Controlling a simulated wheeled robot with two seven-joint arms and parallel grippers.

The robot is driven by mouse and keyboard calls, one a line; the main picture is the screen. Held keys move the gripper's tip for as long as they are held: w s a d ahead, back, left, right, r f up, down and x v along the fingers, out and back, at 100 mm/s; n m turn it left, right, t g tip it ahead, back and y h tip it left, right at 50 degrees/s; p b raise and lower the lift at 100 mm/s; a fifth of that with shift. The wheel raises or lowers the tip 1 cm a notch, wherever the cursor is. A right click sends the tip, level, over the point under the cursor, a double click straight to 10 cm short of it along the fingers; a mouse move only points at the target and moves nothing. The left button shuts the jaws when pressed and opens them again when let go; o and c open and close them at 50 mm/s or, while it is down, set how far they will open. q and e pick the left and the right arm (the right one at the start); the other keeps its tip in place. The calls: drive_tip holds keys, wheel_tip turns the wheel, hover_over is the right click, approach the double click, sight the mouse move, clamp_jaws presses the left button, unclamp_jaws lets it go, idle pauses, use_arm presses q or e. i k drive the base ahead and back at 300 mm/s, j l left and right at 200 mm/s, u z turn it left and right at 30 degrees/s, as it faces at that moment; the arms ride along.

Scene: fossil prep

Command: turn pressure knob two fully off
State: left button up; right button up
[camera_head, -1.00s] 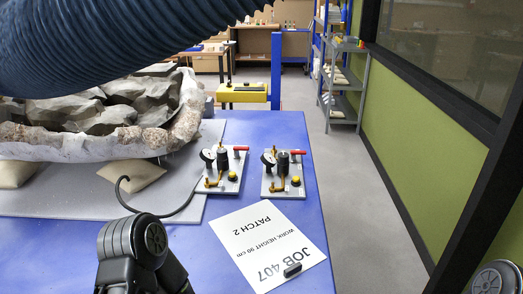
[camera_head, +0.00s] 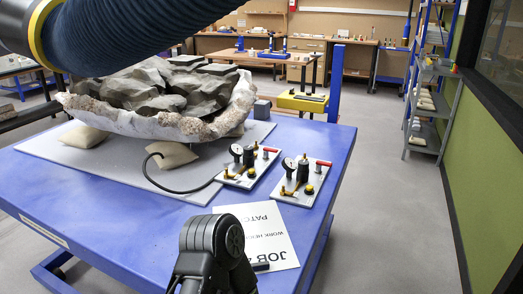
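Two small control panels stand side by side on the blue table (camera_head: 100,237). The left panel (camera_head: 236,183) carries a gauge, a black cylinder, a red-handled lever and a yellow knob, and a black hose runs to it. The right panel (camera_head: 285,192) has like parts, with a gauge (camera_head: 289,164), a red lever (camera_head: 323,163) and a yellow knob (camera_head: 309,189). I cannot read any label telling which is knob two. A black arm part of mine is at the bottom centre, in front of the panels. Neither gripper's fingers show.
A fossil block in a plaster jacket (camera_head: 190,126) rests on cushions on a grey mat (camera_head: 95,146). A printed job sheet (camera_head: 278,240) lies in front of the panels, partly hidden by my arm. A large blue ribbed hose (camera_head: 150,35) hangs above. Grey floor is clear to the right.

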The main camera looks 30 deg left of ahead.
sight(248, 150)
drive_tip(key=i+l+u, duration=0.25)
drive_tip(key=l, duration=0.3)
drive_tip(key=i+l+u, duration=0.55)
drive_tip(key=i+l, duration=0.15)
drive_tip(key=i, duration=0.15)
drive_tip(key=i+l+u, duration=0.45)
drive_tip(key=i+l, duration=0.2)
drive_tip(key=l, duration=0.1)
